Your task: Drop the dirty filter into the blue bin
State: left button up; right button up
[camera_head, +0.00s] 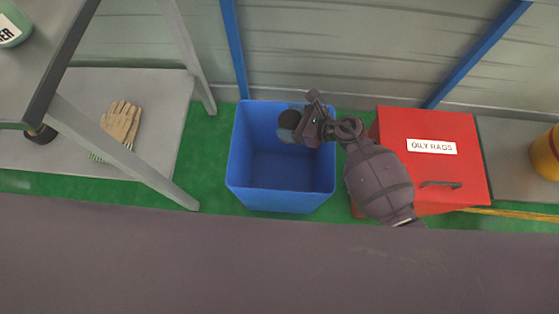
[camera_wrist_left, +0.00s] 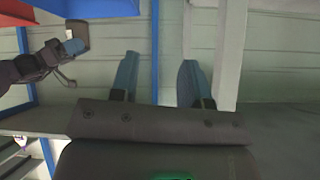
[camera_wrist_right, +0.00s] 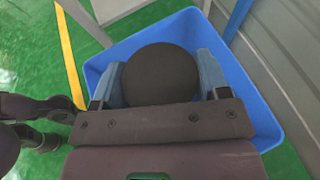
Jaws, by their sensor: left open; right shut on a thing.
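The dirty filter (camera_head: 289,119) is a dark round piece, and it also shows as a dark disc in the right wrist view (camera_wrist_right: 160,75). My right gripper (camera_head: 290,129) is shut on it, with its two blue fingers at the filter's sides. They hold it over the upper right part of the blue bin (camera_head: 280,201). The bin's open top lies under the filter in the right wrist view (camera_wrist_right: 247,92), and the bin looks empty where I can see inside. My left gripper (camera_wrist_left: 157,72) is open and empty in the left wrist view, and outside the head view.
A red box labelled OILY RAGS (camera_head: 432,165) stands right of the bin. A metal table (camera_head: 40,50) and a grey platform with gloves (camera_head: 121,123) are at the left. A corrugated wall (camera_head: 330,50) rises behind. Green floor shows between bin and platform.

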notch_tip(320, 180, down, 3)
jog(key=shift+s+f+b, duration=0.1)
jog(key=shift+b, duration=0.55)
pick_arm(q)
jog(key=shift+w+d+f+m, duration=0.2)
jog(key=shift+w+m, duration=0.1)
pick_arm(e)
jog(key=shift+f, duration=0.25)
jog(key=shift+r, duration=0.1)
jog(key=o, duration=1.1)
jog(key=shift+c, duration=0.2)
jog(key=shift+d, duration=0.1)
jog(key=shift+d+r, duration=0.15)
jog(key=shift+d, duration=0.1)
pick_arm(q)
jog(key=shift+s+a+r+p, duration=0.1)
jog(key=shift+s+a+p, duration=0.25)
jog(key=shift+p, duration=0.6)
pick_arm(e)
jog(key=v, duration=1)
pick_arm(q)
jog(key=shift+d, duration=0.1)
